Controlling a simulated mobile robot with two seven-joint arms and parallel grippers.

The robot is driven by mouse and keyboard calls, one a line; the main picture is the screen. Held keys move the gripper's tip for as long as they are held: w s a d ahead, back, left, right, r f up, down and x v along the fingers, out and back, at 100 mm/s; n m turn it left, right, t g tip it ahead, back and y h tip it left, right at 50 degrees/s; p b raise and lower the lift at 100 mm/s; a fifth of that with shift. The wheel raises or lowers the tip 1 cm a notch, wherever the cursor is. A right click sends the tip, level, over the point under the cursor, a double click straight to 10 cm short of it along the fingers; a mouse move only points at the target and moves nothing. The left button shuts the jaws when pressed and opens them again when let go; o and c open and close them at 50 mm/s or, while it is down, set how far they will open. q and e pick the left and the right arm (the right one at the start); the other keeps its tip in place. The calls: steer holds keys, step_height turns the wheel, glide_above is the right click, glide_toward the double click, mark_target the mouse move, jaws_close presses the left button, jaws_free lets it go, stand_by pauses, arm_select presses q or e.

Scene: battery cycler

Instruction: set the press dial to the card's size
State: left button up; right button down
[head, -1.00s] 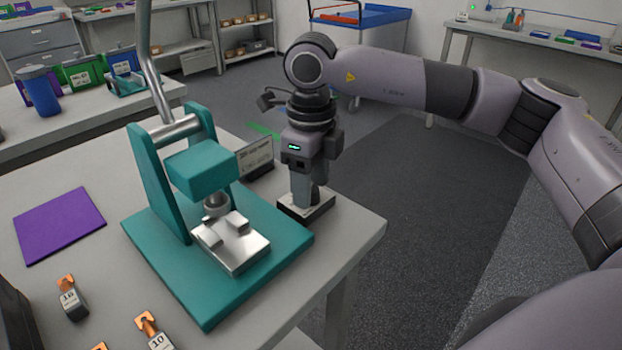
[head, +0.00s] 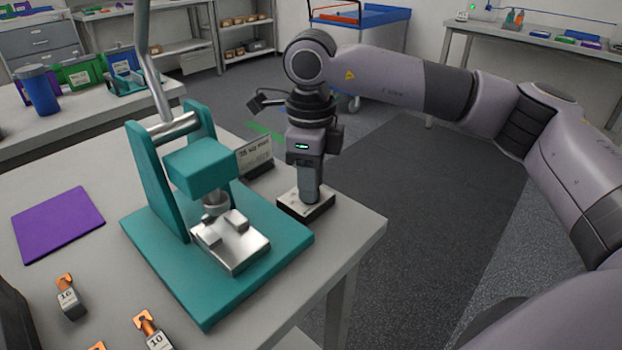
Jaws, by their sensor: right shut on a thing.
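The teal press (head: 198,165) stands on its teal base plate on the grey table, with a steel die block (head: 232,247) under its ram. The card (head: 255,155) stands in a dark holder behind the press; its print is too small to read surely. The dial sits on a small flat box (head: 306,206) with a pale top, right of the press near the table edge. My right gripper (head: 308,198) points straight down over this box, shut on the dial, which its fingers hide. The dial's setting cannot be read. My left gripper is not in view.
A purple mat (head: 58,224) lies on the left of the table. Copper-topped blocks marked 16 (head: 70,300) and 10 (head: 153,333) stand at the front left. The press lever (head: 150,65) rises behind the press. The floor right of the table is clear.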

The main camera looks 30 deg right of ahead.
steer(key=n, duration=0.3)
steer(key=shift+n, duration=0.4)
steer(key=shift+n+b, duration=0.3)
steer(key=shift+n, duration=0.3)
steer(key=shift+r, duration=0.1)
steer(key=c, duration=0.8)
jaws_free()
step_height(320, 180, up, 7)
steer(key=shift+r, duration=0.1)
